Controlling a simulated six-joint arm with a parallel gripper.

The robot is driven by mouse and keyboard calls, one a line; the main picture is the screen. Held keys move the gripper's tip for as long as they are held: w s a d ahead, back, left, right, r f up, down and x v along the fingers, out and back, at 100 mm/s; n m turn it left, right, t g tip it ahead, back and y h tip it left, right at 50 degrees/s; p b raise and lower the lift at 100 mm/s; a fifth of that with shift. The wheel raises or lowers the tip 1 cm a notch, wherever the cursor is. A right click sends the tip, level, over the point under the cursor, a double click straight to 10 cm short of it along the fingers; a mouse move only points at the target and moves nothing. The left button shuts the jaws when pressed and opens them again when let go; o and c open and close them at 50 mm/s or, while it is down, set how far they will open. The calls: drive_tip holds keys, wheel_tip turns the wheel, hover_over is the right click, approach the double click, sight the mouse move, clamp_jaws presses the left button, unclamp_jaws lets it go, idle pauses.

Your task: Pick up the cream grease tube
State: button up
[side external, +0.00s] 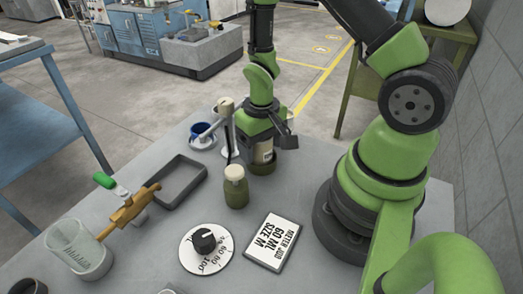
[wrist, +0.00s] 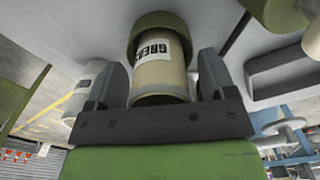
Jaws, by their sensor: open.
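The cream grease tube (side external: 264,152) stands upright on its olive cap (side external: 262,168) near the back of the grey table, partly hidden by my gripper. In the wrist view the tube (wrist: 162,78) shows a white label with dark lettering and lies between my two jaws. My gripper (wrist: 162,78) is open, with a visible gap on each side of the tube. In the side external view my gripper (side external: 264,140) points down over the tube's upper part.
A post with a cream top (side external: 227,105) stands close left of the gripper. An olive bottle (side external: 236,190) stands in front.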

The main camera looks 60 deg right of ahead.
drive_tip(key=c, duration=1)
drive_tip(key=shift+r, duration=0.1)
